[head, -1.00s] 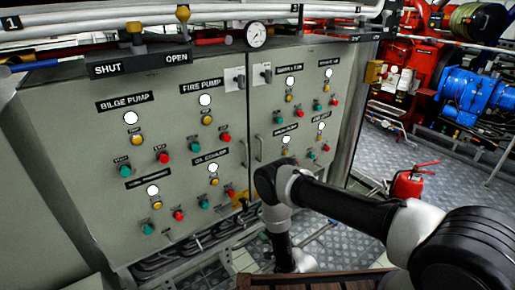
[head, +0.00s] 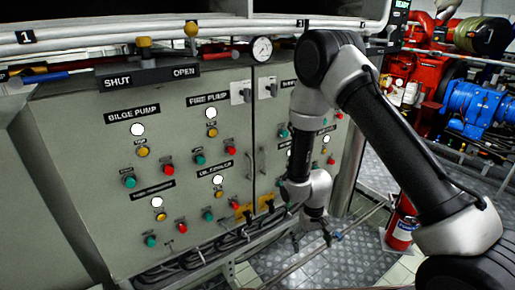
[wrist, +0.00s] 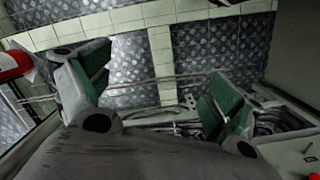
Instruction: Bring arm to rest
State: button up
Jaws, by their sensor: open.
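My arm rises from the lower right of the head view, bends at a high elbow in front of the control panel (head: 85,165), and hangs down to the wrist. My gripper (head: 313,238) is below the wrist, pointing down, in front of the panel's lower right part and above the floor. In the wrist view my gripper (wrist: 150,85) has its two green-padded fingers spread wide apart, with only floor visible between them. Nothing is held.
A red fire extinguisher (head: 402,222) stands on the floor right of my gripper, partly behind my arm. A pressure gauge (head: 262,49) and pipes run above the panel. Blue machinery (head: 470,92) stands at the back right. Tread-plate floor (head: 335,262) is open below my gripper.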

jog(key=s+d+r+t, duration=0.2)
jog(key=s+d+r, duration=0.4)
jog(key=r, duration=0.9)
jog(key=s+d+r+m+t, duration=0.1)
jog(key=s+d+r, duration=0.4)
jog(key=r, duration=1)
jog(key=s+d+r+t, duration=0.2)
jog(key=s+d+r, duration=0.4)
jog(key=r, duration=0.9)
jog(key=shift+s+d+r+m+t+y, duration=0.3)
jog(key=shift+s+d+r, duration=0.1)
jog(key=shift+s, duration=0.5)
